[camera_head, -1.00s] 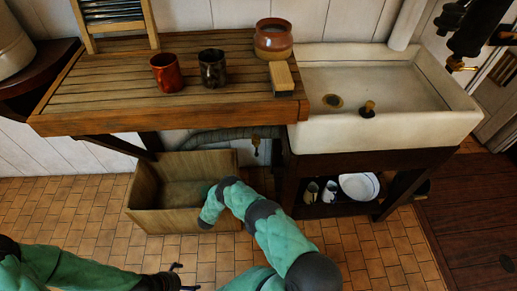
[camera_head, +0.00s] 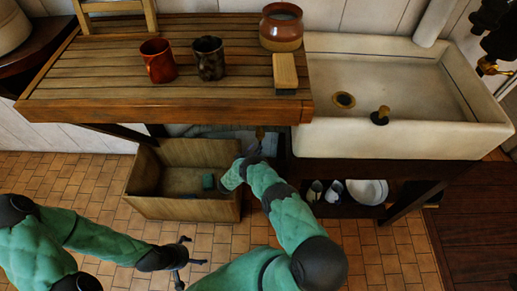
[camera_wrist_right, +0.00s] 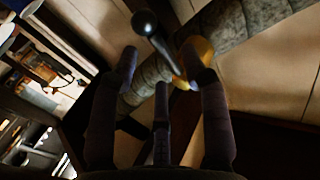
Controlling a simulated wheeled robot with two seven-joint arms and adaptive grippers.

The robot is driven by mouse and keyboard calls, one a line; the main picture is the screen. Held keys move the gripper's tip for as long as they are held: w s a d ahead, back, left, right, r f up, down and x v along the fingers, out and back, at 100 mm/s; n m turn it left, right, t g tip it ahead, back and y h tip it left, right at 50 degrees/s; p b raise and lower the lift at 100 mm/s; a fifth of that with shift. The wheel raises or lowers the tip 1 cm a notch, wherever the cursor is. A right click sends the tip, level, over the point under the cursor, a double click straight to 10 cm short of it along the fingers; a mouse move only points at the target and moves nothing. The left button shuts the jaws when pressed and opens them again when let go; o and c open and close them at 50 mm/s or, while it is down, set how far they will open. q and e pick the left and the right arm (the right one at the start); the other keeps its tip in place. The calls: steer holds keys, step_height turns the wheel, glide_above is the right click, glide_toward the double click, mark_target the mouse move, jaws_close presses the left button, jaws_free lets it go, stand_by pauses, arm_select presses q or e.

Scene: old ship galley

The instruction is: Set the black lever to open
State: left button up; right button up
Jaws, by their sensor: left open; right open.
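The black lever (camera_wrist_right: 146,24) shows in the right wrist view as a dark rod with a round black knob. Its lower end meets a brass valve (camera_wrist_right: 196,55) on a grey wrapped pipe (camera_wrist_right: 225,30). In the head view, the brass part (camera_head: 260,133) shows small under the counter's front edge, and I cannot make out the lever there. My right gripper (camera_wrist_right: 162,66) is open, with the rod in view between and beyond its fingertips; contact cannot be told. In the head view the right gripper (camera_head: 255,150) is just below the brass part. My left gripper (camera_head: 190,261) is open and empty above the floor.
A wooden counter (camera_head: 120,85) overhangs the pipe, with a red mug (camera_head: 158,62), dark mug (camera_head: 208,58), brown pot (camera_head: 281,28) and brush-like block (camera_head: 285,70) on it. A white sink (camera_head: 400,140) stands right. A wooden crate (camera_head: 180,208) is below, beside my right forearm.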

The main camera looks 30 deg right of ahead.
mark_target(260, 143)
steer(key=shift+x, duration=1.25)
jaws_close()
